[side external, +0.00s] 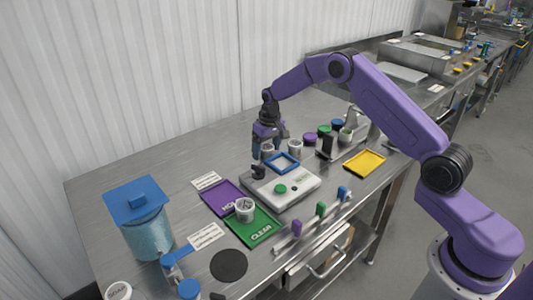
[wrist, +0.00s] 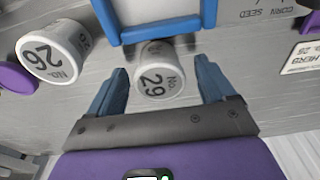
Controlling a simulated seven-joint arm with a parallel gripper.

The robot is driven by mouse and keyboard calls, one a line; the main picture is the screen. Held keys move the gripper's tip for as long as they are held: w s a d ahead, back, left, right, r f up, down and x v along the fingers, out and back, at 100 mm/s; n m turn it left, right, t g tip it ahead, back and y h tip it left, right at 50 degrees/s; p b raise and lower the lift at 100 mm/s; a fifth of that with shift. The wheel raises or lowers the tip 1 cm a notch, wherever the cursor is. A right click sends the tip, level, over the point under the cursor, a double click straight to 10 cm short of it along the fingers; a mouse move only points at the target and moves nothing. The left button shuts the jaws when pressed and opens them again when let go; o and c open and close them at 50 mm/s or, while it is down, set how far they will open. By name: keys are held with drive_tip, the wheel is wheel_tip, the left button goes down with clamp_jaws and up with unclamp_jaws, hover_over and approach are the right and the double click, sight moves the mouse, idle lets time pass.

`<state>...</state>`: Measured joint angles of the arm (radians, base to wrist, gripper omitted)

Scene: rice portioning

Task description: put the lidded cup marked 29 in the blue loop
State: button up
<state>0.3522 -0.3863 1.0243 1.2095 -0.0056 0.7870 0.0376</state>
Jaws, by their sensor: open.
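The white cup marked 29 (wrist: 157,80) stands between the two blue fingers of my gripper (wrist: 160,72) in the wrist view, with a gap showing on each side. My gripper is open and does not hold the cup. In the side view my gripper (side external: 268,148) is low over the table, behind the scale, and largely hides that cup. The blue loop (wrist: 160,29) is just beyond the cup at the top of the wrist view. In the side view the square blue loop (side external: 284,162) is at the rear of the white scale (side external: 302,186).
A white cup marked 26 (wrist: 52,50) stands left of my gripper in the wrist view. Purple (side external: 221,198), green (side external: 262,228) and yellow (side external: 365,163) mats lie around the scale. Another white cup (side external: 245,209) and a blue-lidded canister (side external: 146,230) stand to the left.

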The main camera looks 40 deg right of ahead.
drive_tip(key=c, duration=1.2)
